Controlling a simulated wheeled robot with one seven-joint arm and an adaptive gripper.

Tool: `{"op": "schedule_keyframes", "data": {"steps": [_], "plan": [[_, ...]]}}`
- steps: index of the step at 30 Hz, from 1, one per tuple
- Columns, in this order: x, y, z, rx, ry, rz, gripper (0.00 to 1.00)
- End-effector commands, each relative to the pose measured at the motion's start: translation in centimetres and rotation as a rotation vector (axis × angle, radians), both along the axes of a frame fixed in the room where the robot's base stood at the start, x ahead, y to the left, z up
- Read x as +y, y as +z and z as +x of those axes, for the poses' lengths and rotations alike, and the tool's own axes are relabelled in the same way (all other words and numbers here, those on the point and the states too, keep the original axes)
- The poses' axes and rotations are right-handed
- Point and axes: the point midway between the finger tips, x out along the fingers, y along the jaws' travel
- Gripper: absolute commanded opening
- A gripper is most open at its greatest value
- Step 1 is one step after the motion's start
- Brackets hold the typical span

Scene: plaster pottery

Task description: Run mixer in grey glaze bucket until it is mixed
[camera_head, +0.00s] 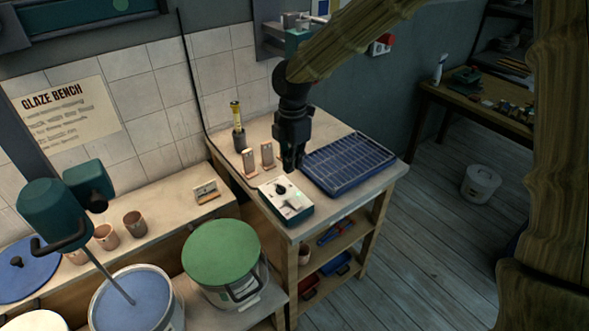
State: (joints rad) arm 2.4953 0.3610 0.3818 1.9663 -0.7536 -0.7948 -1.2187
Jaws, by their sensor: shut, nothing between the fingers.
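An open white bucket (178,316) at the lower left holds blue-grey glaze (128,303). A green mixer (52,207) hangs over it, and its thin shaft (106,271) runs down at a slant into the glaze. I cannot tell from this single view whether the shaft turns. A pale control box (296,210) with a dark knob (281,188) and a small green spot sits on the right bench's front edge. My gripper (289,167) is shut and empty, pointing down just behind and above the box; I cannot tell whether it touches anything.
A bucket with a green lid (221,250) stands right of the open one. A blue rack tray (349,162) lies right of my gripper. Small upright tiles (267,154) and a yellow-topped tool (236,113) stand left of it. Cups (134,224) line the back shelf.

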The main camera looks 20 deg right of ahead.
Motion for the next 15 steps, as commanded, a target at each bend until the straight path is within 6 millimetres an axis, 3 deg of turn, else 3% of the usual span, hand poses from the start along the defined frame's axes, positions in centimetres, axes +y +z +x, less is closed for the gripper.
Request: {"op": "schedule_keyframes", "data": {"steps": [15], "plan": [[0.28, 0.28, 0.76, -0.001, 0.0, 0.001, 0.0]]}}
